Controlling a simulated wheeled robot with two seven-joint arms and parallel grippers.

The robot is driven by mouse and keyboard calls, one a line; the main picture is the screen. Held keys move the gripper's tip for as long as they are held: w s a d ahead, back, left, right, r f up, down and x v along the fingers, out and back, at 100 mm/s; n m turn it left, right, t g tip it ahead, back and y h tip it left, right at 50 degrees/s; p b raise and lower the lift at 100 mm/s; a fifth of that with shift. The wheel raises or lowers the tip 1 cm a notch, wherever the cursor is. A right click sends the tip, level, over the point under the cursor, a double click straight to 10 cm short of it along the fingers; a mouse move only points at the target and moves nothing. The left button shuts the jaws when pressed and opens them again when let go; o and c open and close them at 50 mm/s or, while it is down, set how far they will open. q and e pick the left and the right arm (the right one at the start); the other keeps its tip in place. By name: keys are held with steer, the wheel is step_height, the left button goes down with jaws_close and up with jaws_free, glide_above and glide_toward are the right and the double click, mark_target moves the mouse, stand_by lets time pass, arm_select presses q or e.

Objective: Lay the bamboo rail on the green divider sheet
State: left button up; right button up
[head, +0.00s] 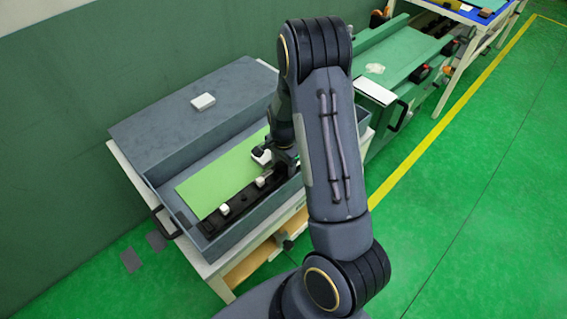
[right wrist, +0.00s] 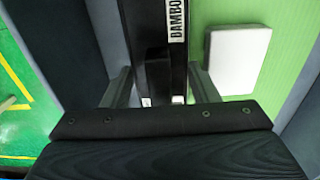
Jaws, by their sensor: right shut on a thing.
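The bamboo rail (head: 240,201) is a long black bar inside the grey box, along its front side. Its label, partly readable as "BAMBO", shows in the right wrist view on the rail (right wrist: 153,40). The green divider sheet (head: 215,172) lies in the box behind the rail, and it also shows in the right wrist view (right wrist: 218,14). My right gripper (right wrist: 160,88) is shut on the rail, with one finger on each side. In the head view my arm hides most of that gripper. I cannot tell whether the rail touches the sheet. My left gripper is not in view.
The grey box (head: 239,236) stands on a white table. A white block (head: 261,156) lies on the sheet, and small white pieces (head: 224,209) sit along the rail. Another white block (head: 203,102) rests on the grey surface behind. A green-topped bench (head: 405,50) stands at the back right.

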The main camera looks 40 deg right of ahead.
steer(key=shift+f+b, duration=0.4)
steer(key=shift+f, duration=0.15)
steer(key=o, duration=1.3)
steer(key=shift+r, duration=0.1)
step_height(320, 180, up, 8)
steer(key=shift+f, duration=0.15)
